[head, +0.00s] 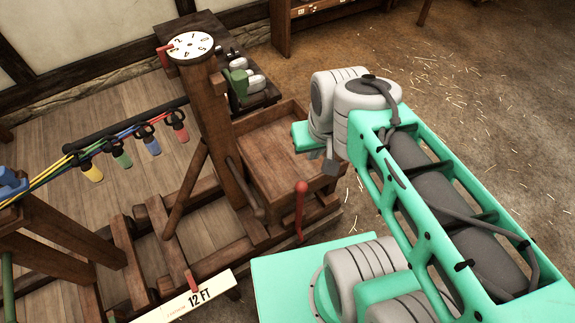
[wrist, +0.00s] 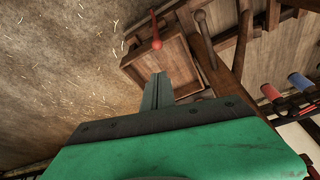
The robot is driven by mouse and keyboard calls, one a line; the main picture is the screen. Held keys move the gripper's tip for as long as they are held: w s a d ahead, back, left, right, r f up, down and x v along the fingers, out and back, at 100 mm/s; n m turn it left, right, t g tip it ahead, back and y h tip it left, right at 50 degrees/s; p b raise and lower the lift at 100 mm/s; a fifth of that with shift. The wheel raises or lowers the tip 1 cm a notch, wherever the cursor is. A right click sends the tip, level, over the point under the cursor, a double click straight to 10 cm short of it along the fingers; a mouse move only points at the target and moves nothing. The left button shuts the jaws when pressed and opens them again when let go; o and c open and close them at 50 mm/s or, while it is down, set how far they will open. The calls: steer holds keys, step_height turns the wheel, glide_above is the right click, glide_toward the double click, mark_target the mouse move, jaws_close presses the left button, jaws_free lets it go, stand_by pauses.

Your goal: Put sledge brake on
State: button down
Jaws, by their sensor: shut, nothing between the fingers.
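The sledge is a dark wooden frame with an open box (head: 285,160) on it and a tall post (head: 212,120). A red lever (head: 300,205) with a round knob stands about upright at the box's near side; it looks like the brake. The same red lever shows at the top of the wrist view (wrist: 156,42). My gripper (head: 332,166) is shut and empty. In the head view it is over the box's right edge, above and right of the red knob, apart from it. In the wrist view its closed fingers (wrist: 157,90) point toward the box.
A wooden lever (head: 248,190) leans beside the post, left of the box. A dial (head: 190,46) tops the post. Coloured strands with bobbins (head: 122,158) hang at left. A bench (head: 250,85) stands behind. Open floor lies right.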

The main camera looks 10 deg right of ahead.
steer(key=w+f+n+g+b, duration=0.1)
steer(key=w+f+g+b, duration=0.3)
steer(key=w+f, duration=1.3)
step_height(320, 180, down, 2)
steer(key=b, duration=0.3)
steer(key=shift+d+f, duration=0.15)
steer(key=s+f, duration=0.4)
steer(key=f, duration=0.6)
steer(key=shift+s+f+p, duration=0.2)
steer(key=shift+f+p, duration=0.15)
steer(key=shift+d, duration=0.1)
